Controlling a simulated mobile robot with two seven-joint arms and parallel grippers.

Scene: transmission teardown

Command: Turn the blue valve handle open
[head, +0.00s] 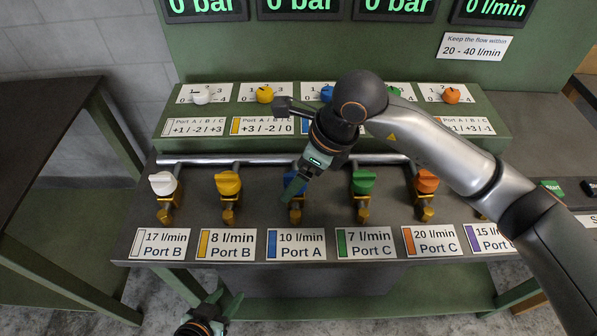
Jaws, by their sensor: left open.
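The blue valve handle (288,181) sits on the brass valve (296,214) above the "10 l/min Port A" label, partly hidden by my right gripper. My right gripper (293,190) reaches in from the right and points down at the blue handle. Its fingers overlap the handle in the picture; I cannot tell whether they touch it or how far apart they are. My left gripper (230,299) is open and empty at the bottom edge, below and in front of the bench.
White (163,184), yellow (228,183), green (363,182) and orange (426,182) valve handles stand along the same pipe. A panel behind carries small coloured knobs, including a blue one (326,93). Displays above read 0 bar and 0 l/min. A dark table (45,130) stands left.

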